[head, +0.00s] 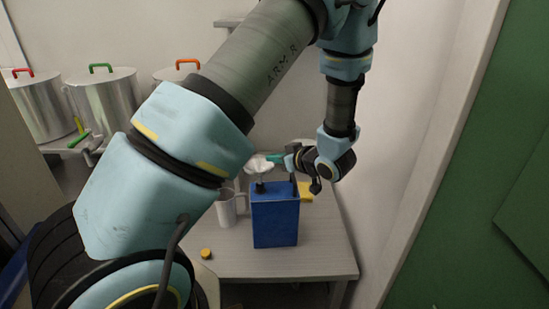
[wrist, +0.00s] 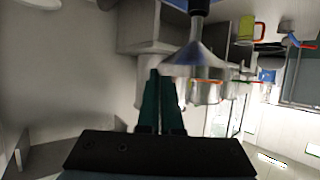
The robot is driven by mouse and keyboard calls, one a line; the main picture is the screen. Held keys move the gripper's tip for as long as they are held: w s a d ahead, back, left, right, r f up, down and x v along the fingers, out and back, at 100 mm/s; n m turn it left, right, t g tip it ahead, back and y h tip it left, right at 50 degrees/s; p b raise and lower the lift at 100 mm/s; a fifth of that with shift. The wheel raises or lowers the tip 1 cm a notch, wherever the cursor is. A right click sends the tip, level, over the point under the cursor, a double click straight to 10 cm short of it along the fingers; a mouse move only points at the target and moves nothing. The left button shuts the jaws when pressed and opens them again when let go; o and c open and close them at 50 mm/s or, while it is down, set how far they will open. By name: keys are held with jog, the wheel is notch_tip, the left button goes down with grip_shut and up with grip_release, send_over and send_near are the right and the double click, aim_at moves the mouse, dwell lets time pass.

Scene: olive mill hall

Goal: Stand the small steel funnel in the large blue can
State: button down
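The large blue can (head: 274,222) stands upright on the table. The small steel funnel (head: 259,164) is above the can's top left part, wide end up, over a dark neck (head: 259,187). In the upside-down wrist view, the funnel's cone (wrist: 195,55) narrows into a dark piece. I cannot tell how deep the spout sits. My gripper (head: 276,158) is right of the funnel, its teal fingers at the rim. In the wrist view the fingers (wrist: 164,76) lie close together, their tips on the rim's edge.
A pale jug (head: 229,208) stands close left of the can. A yellow object (head: 305,191) is behind its right side. A small yellow cap (head: 206,253) lies on the table (head: 300,262) at front left. Steel pots (head: 108,102) stand at the back left. A wall is close on the right.

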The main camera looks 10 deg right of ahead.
jog(key=shift+f+b, duration=0.85)
jog(key=shift+f, duration=0.65)
dwell(0.3)
jog(key=c, duration=1)
grip_release()
jog(key=shift+r, duration=0.1)
jog(key=b+v, duration=0.2)
jog(key=v, duration=0.8)
jog(key=shift+s+d+r, duration=0.2)
jog(key=shift+s, duration=0.1)
jog(key=shift+s+d, duration=0.1)
